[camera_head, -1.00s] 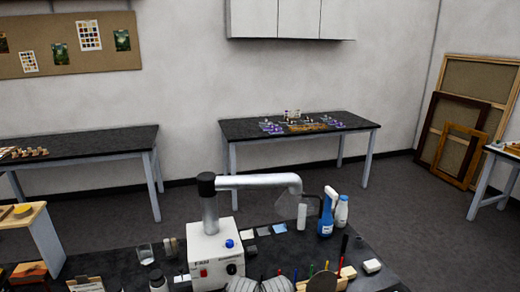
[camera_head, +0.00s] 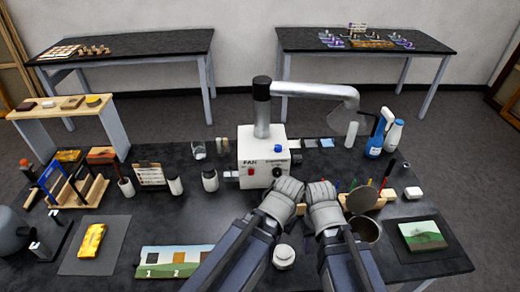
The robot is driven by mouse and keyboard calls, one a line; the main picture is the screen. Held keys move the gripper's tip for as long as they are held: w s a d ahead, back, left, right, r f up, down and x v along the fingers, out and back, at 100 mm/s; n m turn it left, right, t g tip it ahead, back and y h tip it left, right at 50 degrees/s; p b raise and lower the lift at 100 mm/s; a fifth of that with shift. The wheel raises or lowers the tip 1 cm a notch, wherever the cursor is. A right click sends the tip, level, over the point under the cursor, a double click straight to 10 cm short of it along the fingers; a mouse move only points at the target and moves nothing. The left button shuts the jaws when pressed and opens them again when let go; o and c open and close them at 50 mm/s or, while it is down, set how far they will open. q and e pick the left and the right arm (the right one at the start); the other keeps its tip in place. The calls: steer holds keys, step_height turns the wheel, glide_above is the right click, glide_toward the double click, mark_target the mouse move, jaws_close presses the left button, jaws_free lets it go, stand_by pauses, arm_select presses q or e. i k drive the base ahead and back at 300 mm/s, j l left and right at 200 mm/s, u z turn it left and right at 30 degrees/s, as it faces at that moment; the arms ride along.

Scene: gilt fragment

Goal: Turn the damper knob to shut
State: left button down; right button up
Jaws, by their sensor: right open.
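The white fan box (camera_head: 262,152) stands on the dark workbench, with a duct arm on top. Its front face carries a red switch at left and a black damper knob (camera_head: 277,171) at right, under a small label. A blue knob (camera_head: 278,148) sits on the box top. My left gripper (camera_head: 289,186) is just below and right of the black knob in the picture; I see it from behind and its fingertips are hidden. My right gripper (camera_head: 321,188) is beside it on the right, open, apart from the box. Whether the left touches the knob cannot be told.
A blue spray bottle (camera_head: 377,138) and white bottle are behind. Small jars (camera_head: 210,180) stand left of the box. A white lidded pot (camera_head: 284,257) sits between my forearms.

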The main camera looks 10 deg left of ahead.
mark_target(277, 171)
steer(key=k+j+z, duration=0.15)
steer(key=k+z, duration=0.15)
steer(key=k, duration=0.15)
steer(key=k+z, duration=0.3)
steer(key=k, duration=0.15)
